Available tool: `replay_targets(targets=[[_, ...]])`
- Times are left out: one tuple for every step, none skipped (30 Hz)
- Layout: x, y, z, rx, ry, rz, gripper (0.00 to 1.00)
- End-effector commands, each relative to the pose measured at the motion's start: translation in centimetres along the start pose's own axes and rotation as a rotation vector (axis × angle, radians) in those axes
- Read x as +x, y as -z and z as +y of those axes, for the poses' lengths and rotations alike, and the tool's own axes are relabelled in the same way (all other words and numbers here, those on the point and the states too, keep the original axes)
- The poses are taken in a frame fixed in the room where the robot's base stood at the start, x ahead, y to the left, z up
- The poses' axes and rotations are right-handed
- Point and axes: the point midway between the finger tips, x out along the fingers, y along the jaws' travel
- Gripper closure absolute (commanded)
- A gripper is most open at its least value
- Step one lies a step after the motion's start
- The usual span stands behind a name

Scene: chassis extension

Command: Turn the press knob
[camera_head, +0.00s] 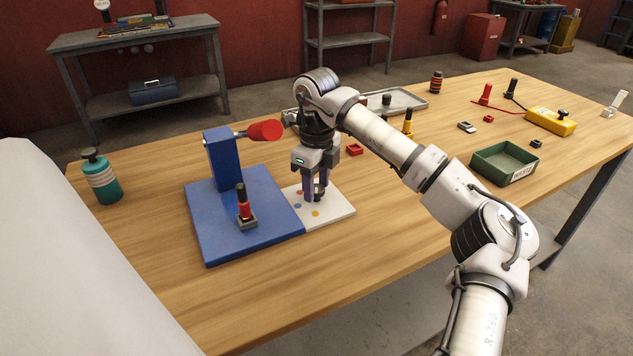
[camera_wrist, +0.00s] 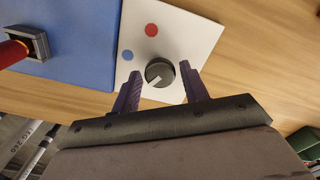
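The press knob (camera_wrist: 160,70) is a round dark grey knob with a white pointer mark on the white panel (camera_wrist: 193,30). In the wrist view the mark lies on its lower-left side. A red dot (camera_wrist: 151,30) and a blue dot (camera_wrist: 127,55) are on the panel; the head view also shows a yellow dot (camera_head: 316,213). My gripper (camera_wrist: 160,70) points down over the panel and is open, with one purple finger on each side of the knob and small gaps visible. It also shows in the head view (camera_head: 316,196), where its fingers partly hide the knob.
The blue press (camera_head: 222,160) with a red cylinder (camera_head: 265,130) on its arm stands left of my gripper. A black-and-red part (camera_head: 244,206) stands on its base (camera_head: 270,235). A green bin (camera_head: 505,163) is at right. The wooden table's front is clear.

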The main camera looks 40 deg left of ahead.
Motion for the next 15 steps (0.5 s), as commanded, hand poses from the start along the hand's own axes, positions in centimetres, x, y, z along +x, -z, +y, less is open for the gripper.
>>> replay_targets(targets=[[-0.01,0.0,0.0,0.0,0.0,0.0,0.63],[-0.02,0.0,0.0,0.0,0.0,0.0,0.67],[-0.02,0.0,0.0,0.0,0.0,0.0,0.72],[-0.02,0.0,0.0,0.0,0.0,0.0,0.76],[-0.02,0.0,0.0,0.0,0.0,0.0,0.8],[-0.02,0.0,0.0,0.0,0.0,0.0,0.85],[-0.02,0.0,0.0,0.0,0.0,0.0,0.89],[-0.03,0.0,0.0,0.0,0.0,0.0,0.89],[-0.03,0.0,0.0,0.001,0.0,0.0,0.89],[-0.03,0.0,0.0,0.002,0.0,0.0,0.89],[-0.03,0.0,0.0,0.004,0.0,0.0,0.89],[-0.03,0.0,0.0,0.008,0.0,0.0,0.89],[-0.04,0.01,-0.01,0.013,0.001,0.0,0.89],[-0.04,0.01,-0.02,0.018,0.001,0.0,0.89],[-0.04,0.01,-0.03,0.029,0.001,0.001,0.89]])
